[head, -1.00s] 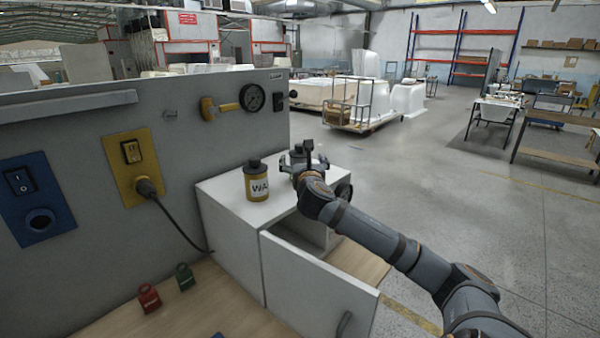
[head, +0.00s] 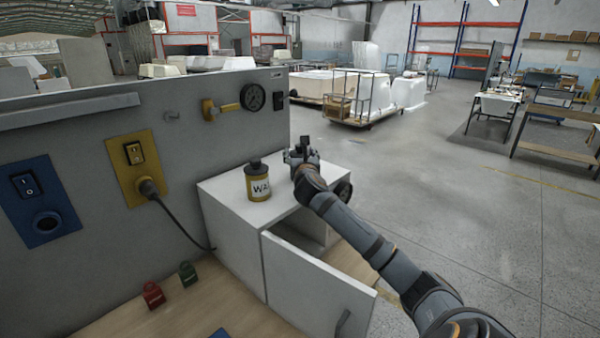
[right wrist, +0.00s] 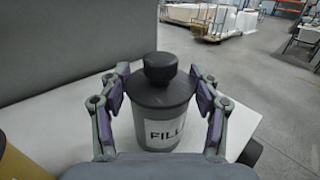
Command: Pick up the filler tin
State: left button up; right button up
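The filler tin (right wrist: 160,105) stands upright on the white cabinet top in the right wrist view. It is grey with a dark lid and knob, and its white label reads "FILL". My right gripper (right wrist: 160,88) has its fingers on either side of the tin near the lid; they look open, with contact unclear. In the head view my right gripper (head: 302,155) is over the right part of the cabinet top and hides most of the tin. My left gripper is not in view.
A yellow tin marked "WA" (head: 258,181) stands left of my right gripper on the white cabinet (head: 228,198). The cabinet door (head: 315,285) hangs open. A grey panel (head: 80,130) rises behind. Red (head: 153,294) and green (head: 188,274) padlocks sit on the wooden bench.

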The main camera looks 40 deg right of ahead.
grip_shut()
jog(key=shift+r, duration=0.1)
jog(key=shift+w+r, duration=0.1)
jog(key=shift+r, duration=0.5)
notch_tip(320, 180, up, 2)
jog(key=shift+r, duration=0.1)
jog(key=s+a+r+b, duration=0.2)
jog(key=s+r+b, duration=0.2)
jog(key=s+b, duration=0.2)
jog(key=s+a+r+b, duration=0.2)
jog(key=s+r+b, duration=0.3)
jog(key=s+b, duration=0.1)
jog(key=shift+s+a+r, duration=0.25)
jog(key=shift+s, duration=0.5)
